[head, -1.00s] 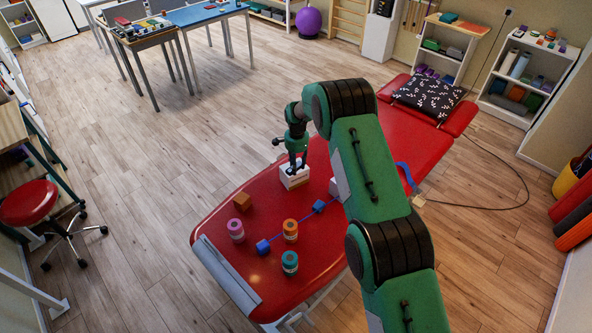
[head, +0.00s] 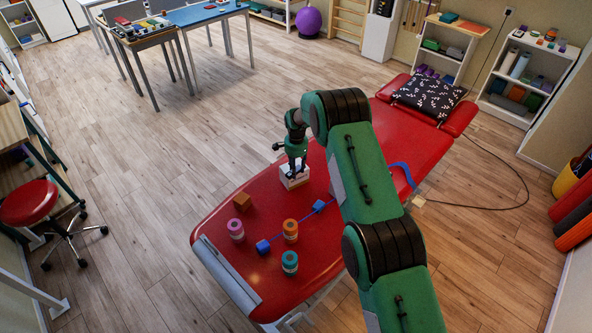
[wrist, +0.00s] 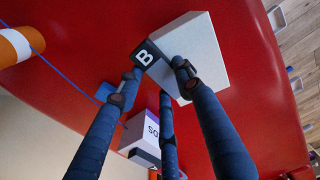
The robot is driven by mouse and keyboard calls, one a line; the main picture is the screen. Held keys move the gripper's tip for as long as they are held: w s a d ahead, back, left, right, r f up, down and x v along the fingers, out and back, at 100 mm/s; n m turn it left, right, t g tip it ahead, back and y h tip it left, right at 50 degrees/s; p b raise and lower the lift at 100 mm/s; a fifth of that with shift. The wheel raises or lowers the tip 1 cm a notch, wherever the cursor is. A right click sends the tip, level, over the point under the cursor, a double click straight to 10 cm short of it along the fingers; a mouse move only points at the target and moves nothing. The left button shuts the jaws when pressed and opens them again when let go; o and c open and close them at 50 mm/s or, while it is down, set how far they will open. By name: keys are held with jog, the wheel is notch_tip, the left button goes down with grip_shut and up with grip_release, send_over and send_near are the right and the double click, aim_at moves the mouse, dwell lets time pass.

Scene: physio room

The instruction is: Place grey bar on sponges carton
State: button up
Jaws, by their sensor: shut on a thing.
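My gripper (head: 296,174) points down over a white box (head: 292,180) on the red couch. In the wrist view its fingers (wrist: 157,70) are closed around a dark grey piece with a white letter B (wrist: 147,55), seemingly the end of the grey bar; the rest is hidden. This piece overlaps a corner of the white box (wrist: 205,50); I cannot tell whether they touch. A second carton (wrist: 143,130) with a purple band and letters like "SO" stands beside it, partly behind the fingers. No full carton name is readable, so I cannot tell which is the sponges carton.
The red couch (head: 240,262) carries a brown cube (head: 241,200), pink (head: 236,230), orange (head: 290,231) and teal (head: 290,263) rolls, and blue blocks (head: 263,247) joined by a blue strap. A patterned cushion (head: 428,95) lies at the far end.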

jog(key=shift+f, duration=0.2)
jog(key=o, duration=1.1)
jog(key=shift+o, duration=0.2)
jog(key=shift+r, duration=0.1)
notch_tip(320, 180, up, 12)
jog(key=shift+r, duration=0.15)
dwell(0.7)
